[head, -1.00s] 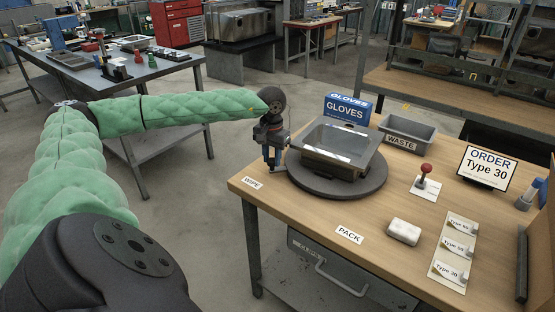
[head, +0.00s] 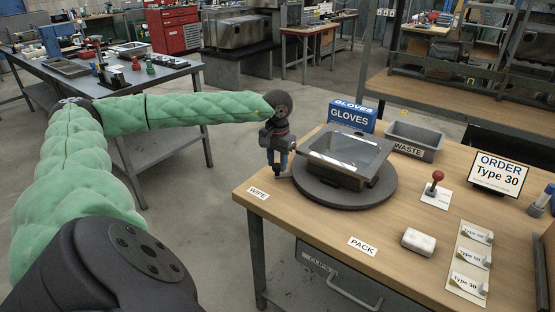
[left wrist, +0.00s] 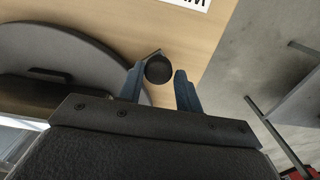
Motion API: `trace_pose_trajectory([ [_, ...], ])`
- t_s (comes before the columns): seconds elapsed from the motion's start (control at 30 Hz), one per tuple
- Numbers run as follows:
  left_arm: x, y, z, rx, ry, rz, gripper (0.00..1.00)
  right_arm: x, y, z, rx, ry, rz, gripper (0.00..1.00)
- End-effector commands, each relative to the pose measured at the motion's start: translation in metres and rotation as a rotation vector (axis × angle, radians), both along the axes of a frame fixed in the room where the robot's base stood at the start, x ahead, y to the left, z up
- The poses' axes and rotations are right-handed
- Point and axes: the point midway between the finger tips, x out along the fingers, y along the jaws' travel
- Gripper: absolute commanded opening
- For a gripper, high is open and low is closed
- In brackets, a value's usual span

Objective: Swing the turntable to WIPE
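The dark round turntable (head: 383,196) lies on the wooden bench and bears a grey tray with a clear top (head: 350,151). It also shows at the left of the left wrist view (left wrist: 60,52). The WIPE label (head: 258,193) lies at the bench's left corner, and the PACK label (head: 362,246) is at the front edge. My left gripper (head: 279,170) is at the turntable's left rim, pointing down. In the left wrist view its blue fingers (left wrist: 160,84) stand apart on either side of a black round knob (left wrist: 160,69), with a gap visible on the right.
A blue gloves box (head: 350,117) and a grey WASTE bin (head: 414,140) stand behind the turntable. A red-knobbed device (head: 436,182), a white block (head: 418,242) and type cards (head: 468,262) lie to the right. The order sign (head: 500,174) stands further right.

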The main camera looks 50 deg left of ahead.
Motion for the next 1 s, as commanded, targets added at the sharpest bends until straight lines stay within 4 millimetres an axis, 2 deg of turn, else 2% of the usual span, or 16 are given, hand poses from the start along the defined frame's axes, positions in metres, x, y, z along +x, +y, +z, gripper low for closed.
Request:
trace_pose_trajectory([
  [0.03, 0.001, 0.002, 0.003, 0.003, -0.004, 0.004, 0.43, 0.0, 0.0, 0.0, 0.0, 0.001, 0.0, 0.36],
  [0.1, 0.001, 0.002, 0.002, 0.001, -0.003, 0.003, 0.52, -0.001, 0.0, 0.0, 0.0, 0.001, 0.0, 0.36],
  [0.47, 0.0, 0.0, 0.006, -0.001, -0.001, 0.001, 0.52, 0.001, 0.0, 0.0, 0.001, -0.005, -0.001, 0.36],
  [0.8, 0.0, 0.001, 0.055, 0.0, -0.002, 0.001, 0.52, 0.002, 0.0, -0.017, 0.004, -0.025, -0.009, 0.36],
  [1.0, 0.001, 0.001, 0.075, -0.001, -0.002, 0.002, 0.52, -0.001, -0.001, -0.027, 0.002, -0.024, -0.01, 0.36],
])
